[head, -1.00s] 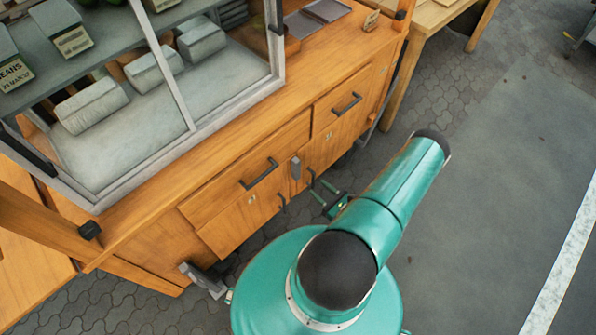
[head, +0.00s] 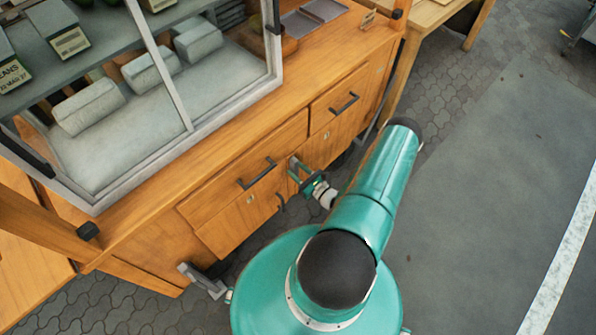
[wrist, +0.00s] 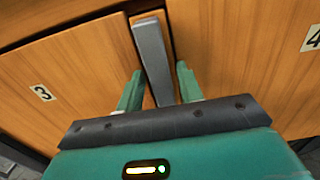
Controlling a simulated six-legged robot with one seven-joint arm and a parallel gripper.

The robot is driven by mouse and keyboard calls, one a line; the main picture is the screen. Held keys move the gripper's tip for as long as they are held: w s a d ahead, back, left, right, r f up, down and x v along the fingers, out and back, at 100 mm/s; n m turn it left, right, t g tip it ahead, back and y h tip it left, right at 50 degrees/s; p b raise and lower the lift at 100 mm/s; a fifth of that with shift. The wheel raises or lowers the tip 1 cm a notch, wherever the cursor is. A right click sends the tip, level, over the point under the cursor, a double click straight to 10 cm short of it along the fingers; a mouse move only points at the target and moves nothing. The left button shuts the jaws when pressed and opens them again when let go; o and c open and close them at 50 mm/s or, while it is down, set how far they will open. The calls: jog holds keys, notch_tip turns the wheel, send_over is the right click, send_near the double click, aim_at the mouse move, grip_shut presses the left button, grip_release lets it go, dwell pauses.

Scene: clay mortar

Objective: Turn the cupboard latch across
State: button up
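The cupboard latch (wrist: 151,52) is a grey bar standing upright, along the seam between two wooden doors. In the head view the latch (head: 293,166) is partly covered by my gripper. My gripper (wrist: 160,68) is open, with one green finger on each side of the latch. Narrow gaps seem to show between the fingers and the bar, and I cannot tell whether either finger touches it. In the head view my gripper (head: 304,180) is at the cupboard front. The door marked 3 (wrist: 70,70) is left of the latch and the door marked 4 (wrist: 245,65) is right; both look shut.
Dark drawer handles (head: 258,173) stick out above the doors, and a dark door handle (head: 280,202) is just left of my gripper. A glass display case (head: 188,100) stands on the counter. The paved floor (head: 480,170) to the right is clear.

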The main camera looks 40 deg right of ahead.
grip_shut()
jog(key=shift+m, duration=0.4)
jog(key=m, duration=0.3)
jog(key=shift+d, duration=0.1)
jog(key=m, duration=0.5)
jog(key=shift+d+f, duration=0.1)
jog(key=m, duration=0.4)
jog(key=shift+f+m, duration=0.1)
jog(key=shift+m, duration=0.2)
jog(key=m, duration=0.4)
jog(key=shift+f+m, duration=0.1)
jog(key=shift+m, duration=0.2)
